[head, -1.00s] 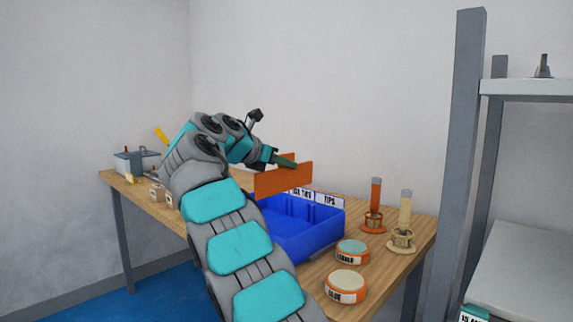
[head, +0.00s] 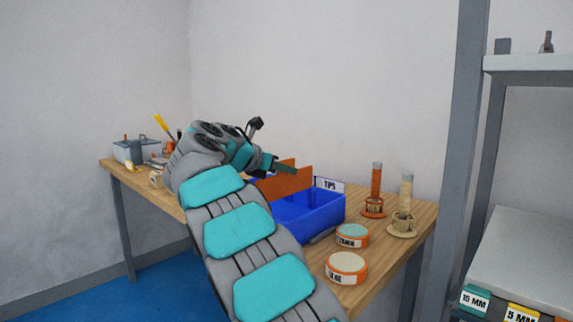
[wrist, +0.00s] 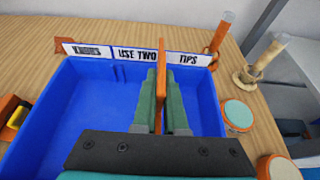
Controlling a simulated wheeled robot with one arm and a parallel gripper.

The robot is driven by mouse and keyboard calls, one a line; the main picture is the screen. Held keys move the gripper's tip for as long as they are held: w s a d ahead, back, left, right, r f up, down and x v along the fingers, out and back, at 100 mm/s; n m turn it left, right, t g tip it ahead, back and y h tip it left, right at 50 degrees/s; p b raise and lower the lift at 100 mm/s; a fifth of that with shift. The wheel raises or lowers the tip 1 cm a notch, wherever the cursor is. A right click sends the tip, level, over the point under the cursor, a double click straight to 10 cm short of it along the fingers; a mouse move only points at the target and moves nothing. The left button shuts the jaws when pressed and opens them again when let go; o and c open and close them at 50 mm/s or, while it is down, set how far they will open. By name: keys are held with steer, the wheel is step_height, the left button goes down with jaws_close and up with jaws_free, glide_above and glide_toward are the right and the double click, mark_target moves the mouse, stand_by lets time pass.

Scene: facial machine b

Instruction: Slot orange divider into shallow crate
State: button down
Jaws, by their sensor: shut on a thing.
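The shallow blue crate (head: 322,212) stands on the wooden table; its interior shows in the wrist view (wrist: 85,105). White labels run along its far rim, reading "USE TWO" and "TIPS" among others. My gripper (head: 284,168) is shut on the orange divider (head: 288,184), a thin upright panel. In the wrist view the green fingers (wrist: 162,95) clasp the divider (wrist: 161,78) from both sides, seen edge-on, right of the crate's middle. The divider's lower edge is at or just inside the crate's opening; its exact depth and fit in any slot are hidden.
Two round orange-rimmed tubs (head: 347,267) sit right of the crate. Two upright tubes on stands (head: 375,190) are behind them. Small items and a grey box (head: 135,150) lie at the table's left. A shelf rack (head: 520,64) is at the right.

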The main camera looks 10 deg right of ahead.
mark_target(286, 185)
steer(key=shift+d+f, duration=0.1)
steer(key=shift+f, duration=3.2)
steer(key=shift+f+p, duration=0.3)
steer(key=shift+p, duration=0.1)
steer(key=c, duration=1.2)
jaws_free()
steer(key=shift+c, duration=0.2)
steer(key=shift+r, duration=0.15)
steer(key=shift+r+p, duration=0.6)
steer(key=shift+r, duration=1.8)
steer(key=shift+o, duration=0.2)
